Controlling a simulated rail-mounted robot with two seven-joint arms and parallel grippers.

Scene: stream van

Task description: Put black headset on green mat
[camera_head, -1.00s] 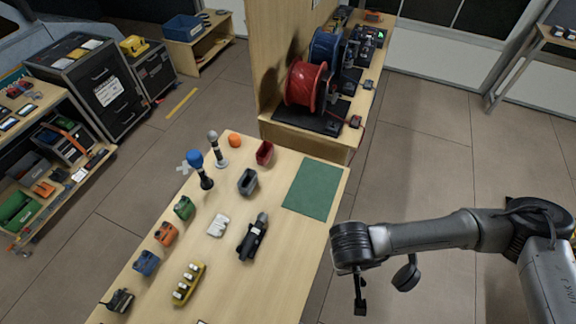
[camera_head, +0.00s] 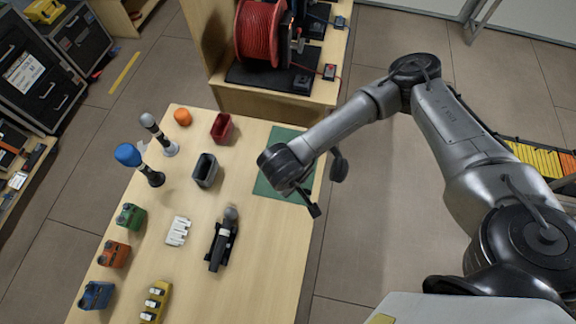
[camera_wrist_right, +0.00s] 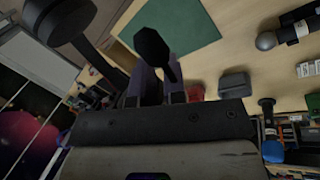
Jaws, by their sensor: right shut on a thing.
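The green mat (camera_head: 283,137) lies flat at the table's right edge in the head view, partly covered by my right wrist. In the right wrist view the mat (camera_wrist_right: 178,25) shows at the top. My right gripper (camera_head: 312,208) is over the mat's front right side. It is shut on the black headset (camera_head: 339,167), whose ear cup hangs just right of the mat, off the table edge. In the right wrist view the headset (camera_wrist_right: 62,18) shows a large dark cup at the upper left, and my right gripper (camera_wrist_right: 150,80) holds it. My left gripper is out of view.
The wooden table (camera_head: 262,265) also holds a black device (camera_head: 222,240), a grey bin (camera_head: 205,170), a red bin (camera_head: 222,128), an orange ball (camera_head: 182,116) and two microphones. A red cable reel (camera_head: 262,35) stands on a bench behind. The mat's visible surface is clear.

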